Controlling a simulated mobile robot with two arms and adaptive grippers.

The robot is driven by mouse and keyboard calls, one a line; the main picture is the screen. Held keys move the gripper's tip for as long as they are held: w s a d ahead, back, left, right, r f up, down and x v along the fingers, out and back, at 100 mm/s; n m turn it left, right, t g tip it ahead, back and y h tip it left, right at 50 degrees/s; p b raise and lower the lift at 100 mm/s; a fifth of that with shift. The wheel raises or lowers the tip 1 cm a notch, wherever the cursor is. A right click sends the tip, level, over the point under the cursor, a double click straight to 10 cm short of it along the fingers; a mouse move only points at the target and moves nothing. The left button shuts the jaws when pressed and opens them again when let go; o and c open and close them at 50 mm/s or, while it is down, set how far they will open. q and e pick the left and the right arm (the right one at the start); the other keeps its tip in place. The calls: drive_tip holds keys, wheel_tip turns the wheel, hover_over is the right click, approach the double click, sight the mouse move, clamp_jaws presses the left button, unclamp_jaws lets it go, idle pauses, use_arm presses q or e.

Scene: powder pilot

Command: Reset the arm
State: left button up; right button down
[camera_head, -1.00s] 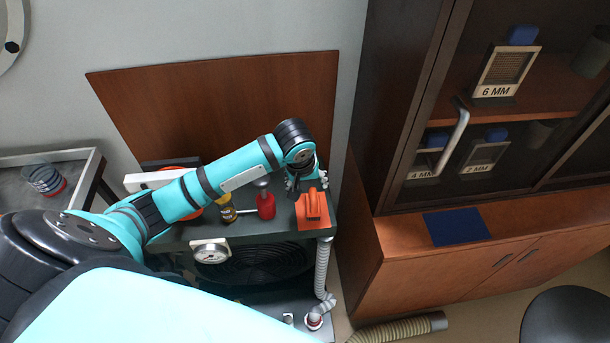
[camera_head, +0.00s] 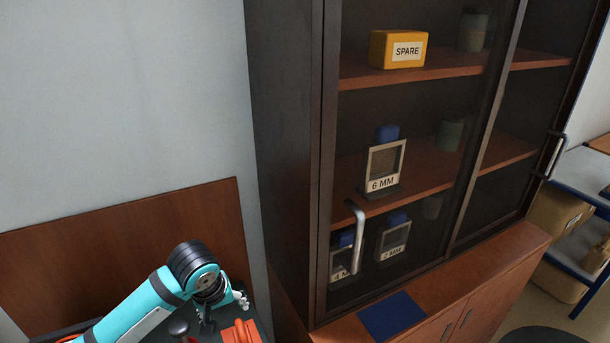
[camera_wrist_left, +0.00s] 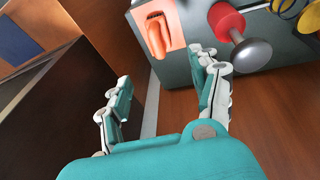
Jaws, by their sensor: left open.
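My left arm reaches in from the lower left in the head view. Its gripper (camera_head: 224,311) hangs over the dark machine top, close to an orange block with a raised handle (camera_head: 240,333). In the left wrist view the two fingers of the left gripper (camera_wrist_left: 161,64) are spread apart with nothing between them. My right gripper is in neither view.
A brown wall panel (camera_head: 130,245) is behind the arm.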

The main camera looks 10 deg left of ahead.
use_arm(q)
drive_tip(key=s+d+f+m+h, duration=0.2)
drive_tip(key=s+d+f+m, duration=0.4)
drive_tip(key=s, duration=0.3)
drive_tip(key=s+a+f+m+y, duration=0.1)
drive_tip(key=s+f+m+y, duration=0.15)
drive_tip(key=s, duration=1.05)
wheel_tip(320, 180, down, 28)
drive_tip(key=s+g, duration=0.1)
drive_tip(key=s, duration=0.2)
drive_tip(key=s+a+f+g, duration=0.1)
drive_tip(key=s+a+f, duration=0.2)
drive_tip(key=s+f, duration=1)
drive_tip(key=shift+s+f+h, duration=0.35)
drive_tip(key=shift+s, duration=0.85)
drive_tip(key=shift+m, duration=0.25)
